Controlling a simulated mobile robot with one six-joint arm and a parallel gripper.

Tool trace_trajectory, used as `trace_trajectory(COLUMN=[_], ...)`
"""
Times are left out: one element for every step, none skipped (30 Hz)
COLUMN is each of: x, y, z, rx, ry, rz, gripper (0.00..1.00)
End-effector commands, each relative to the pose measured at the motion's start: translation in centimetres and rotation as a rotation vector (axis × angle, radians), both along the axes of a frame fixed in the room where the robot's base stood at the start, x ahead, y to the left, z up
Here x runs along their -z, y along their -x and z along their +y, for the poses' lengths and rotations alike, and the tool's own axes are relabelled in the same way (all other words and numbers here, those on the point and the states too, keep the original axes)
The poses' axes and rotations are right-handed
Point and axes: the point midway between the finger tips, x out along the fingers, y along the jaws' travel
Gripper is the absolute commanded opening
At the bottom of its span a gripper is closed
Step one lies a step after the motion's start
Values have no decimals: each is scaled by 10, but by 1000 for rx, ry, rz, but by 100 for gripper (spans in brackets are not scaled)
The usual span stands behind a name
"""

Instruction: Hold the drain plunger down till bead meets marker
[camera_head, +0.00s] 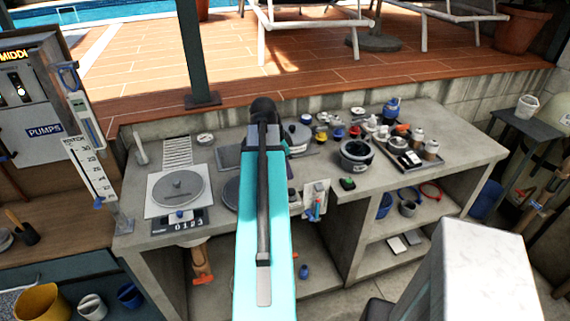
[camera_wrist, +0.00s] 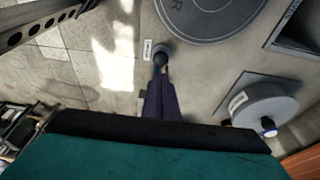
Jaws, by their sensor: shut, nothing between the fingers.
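My gripper (camera_wrist: 160,72) is shut and empty in the wrist view, its dark fingers pointing at the counter. A dark round knob (camera_wrist: 163,52), perhaps the drain plunger, shows just past the fingertips with a small white label beside it. I cannot tell whether the fingers touch it. In the head view my teal arm hides my gripper and this spot. At the left of the head view stands a white scale post (camera_head: 90,170) with numbers and a small blue pointer. Above it is a narrow gauge (camera_head: 84,115). I cannot make out a bead or marker for certain.
A grey disc on a white plate (camera_head: 155,205) with a blue knob lies left of my arm. Jars and bottles crowd the counter (camera_head: 460,152) at right. A large round lid (camera_wrist: 210,12) shows at the top of the wrist view. A white block (camera_head: 480,270) stands at front right.

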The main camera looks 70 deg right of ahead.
Motion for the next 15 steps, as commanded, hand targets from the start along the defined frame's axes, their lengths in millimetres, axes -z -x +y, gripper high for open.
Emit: trace_trajectory(x=[3,6,10,12,15,17,19,22,25,27,30,33,35,38,40], y=[1,2,2,3,4,4,4,4,4,3,3,3,4,4,3], z=[0,-1,-1,-2,-2,-3,-2,-2,-2,-2,-2,-2,-2,-2,-2], rx=[0,0,1,1,0,0,-1,-1,0,-1,-1,-1,-1,0,-1], ry=[-1,-1,-2,-2,-1,-1,-2,-2,-2,-2,0,-2,-2,-2,-2], rz=[1,1,0,0,0,0,0,0,1,0,0,0,0,1,0], gripper=[0,0,0,0,0,0,0,0,0,0,0,0,0,0,0])
